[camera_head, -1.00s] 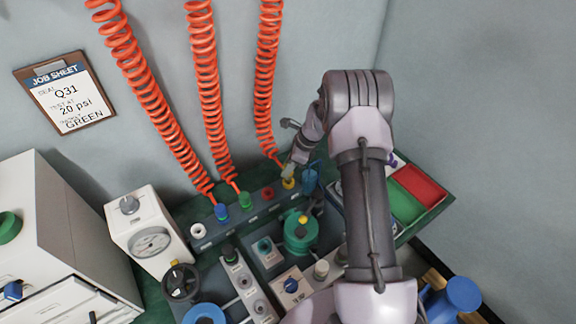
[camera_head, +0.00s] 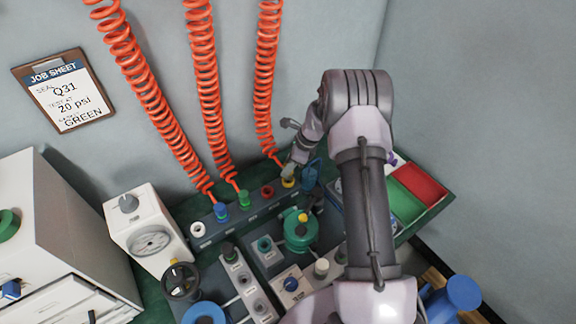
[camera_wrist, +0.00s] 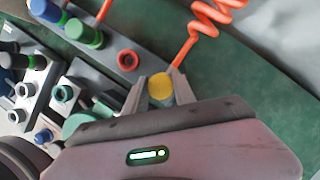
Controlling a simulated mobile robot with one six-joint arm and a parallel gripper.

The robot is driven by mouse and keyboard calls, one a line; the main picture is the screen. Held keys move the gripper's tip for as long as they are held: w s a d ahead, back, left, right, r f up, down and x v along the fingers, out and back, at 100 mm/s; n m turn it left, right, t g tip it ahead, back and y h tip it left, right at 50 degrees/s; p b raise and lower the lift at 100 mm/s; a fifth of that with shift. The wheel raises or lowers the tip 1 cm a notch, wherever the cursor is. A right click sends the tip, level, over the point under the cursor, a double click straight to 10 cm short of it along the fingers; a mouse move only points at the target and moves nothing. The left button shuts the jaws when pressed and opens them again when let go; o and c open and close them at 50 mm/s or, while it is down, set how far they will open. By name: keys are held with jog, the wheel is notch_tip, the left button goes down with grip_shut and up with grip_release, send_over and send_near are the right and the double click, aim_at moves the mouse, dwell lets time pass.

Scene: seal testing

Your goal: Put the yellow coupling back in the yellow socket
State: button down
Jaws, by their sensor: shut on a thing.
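The yellow coupling (camera_wrist: 161,86) sits between the fingers of my gripper (camera_wrist: 160,93) in the wrist view, with an orange coiled hose (camera_wrist: 187,52) running up from it. In the head view the yellow coupling (camera_head: 288,182) is at the right end of the socket rail (camera_head: 238,220), right of the red socket. My gripper (camera_head: 291,174) is shut on it there. The yellow socket is hidden beneath the coupling and fingers, so I cannot tell whether the coupling is fully seated.
On the rail, the red socket (camera_head: 267,191) is empty; green (camera_head: 244,197) and blue (camera_head: 220,210) couplings stand left of it. A green-topped fixture (camera_head: 300,235) stands in front. Red and green bins (camera_head: 420,184) are at the right.

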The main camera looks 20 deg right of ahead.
jog(key=shift+f+b, duration=0.7)
jog(key=shift+f, duration=0.35)
jog(key=c, duration=0.9)
grip_release()
jog(key=shift+c, duration=0.2)
jog(key=shift+r, duration=0.1)
jog(key=p+v, duration=0.7)
jog(key=v, duration=1)
jog(key=shift+s+d, duration=0.1)
jog(key=shift+d, duration=0.05)
